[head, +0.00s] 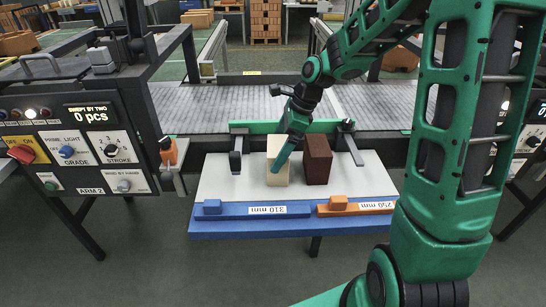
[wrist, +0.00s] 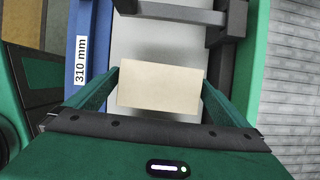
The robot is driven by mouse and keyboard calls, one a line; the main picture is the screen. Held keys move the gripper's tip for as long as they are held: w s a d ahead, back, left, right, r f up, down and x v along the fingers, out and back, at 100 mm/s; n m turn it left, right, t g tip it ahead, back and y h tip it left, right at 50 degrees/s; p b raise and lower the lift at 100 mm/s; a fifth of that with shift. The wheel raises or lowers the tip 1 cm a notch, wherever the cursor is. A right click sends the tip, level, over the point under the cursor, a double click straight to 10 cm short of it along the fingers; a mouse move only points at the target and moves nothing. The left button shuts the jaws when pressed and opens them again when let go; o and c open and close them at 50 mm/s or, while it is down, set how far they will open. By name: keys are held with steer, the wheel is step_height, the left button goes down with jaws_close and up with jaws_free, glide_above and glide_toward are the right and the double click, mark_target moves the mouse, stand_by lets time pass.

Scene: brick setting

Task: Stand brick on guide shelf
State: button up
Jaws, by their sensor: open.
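A cream brick (head: 272,152) stands upright on the pale guide shelf (head: 228,180), and a dark brown brick (head: 318,160) stands just right of it. My gripper (head: 283,155) is down at the cream brick and hides part of it. In the wrist view the gripper (wrist: 160,82) is open, with one finger on each side of the cream brick (wrist: 160,88). I cannot tell whether either finger touches it. The brown brick does not show in the wrist view.
A blue strip (head: 262,210) marked 310 mm and an orange strip (head: 370,208) marked 750 mm line the shelf's front edge. A green rail (head: 250,127) with black brackets runs behind. The grey conveyor (head: 240,105) lies beyond. A control panel (head: 75,145) stands left.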

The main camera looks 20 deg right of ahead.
steer(key=v, duration=0.8)
steer(key=s+d+n+h, duration=0.1)
steer(key=s+d+n, duration=0.3)
steer(key=s, duration=0.6)
steer(key=s+d+n+g+h, duration=0.1)
steer(key=s+d+n, duration=0.3)
steer(key=s, duration=0.5)
steer(key=s+d+n+h, duration=0.2)
steer(key=s+d+n, duration=0.3)
steer(key=s, duration=0.5)
steer(key=n, duration=0.2)
steer(key=shift+s+n+g, duration=0.3)
steer(key=shift+s+n, duration=0.05)
steer(key=shift+n, duration=0.05)
steer(key=shift+d+f, duration=0.1)
steer(key=shift+f, duration=0.05)
steer(key=shift+w+f, duration=0.25)
steer(key=shift+w, duration=0.4)
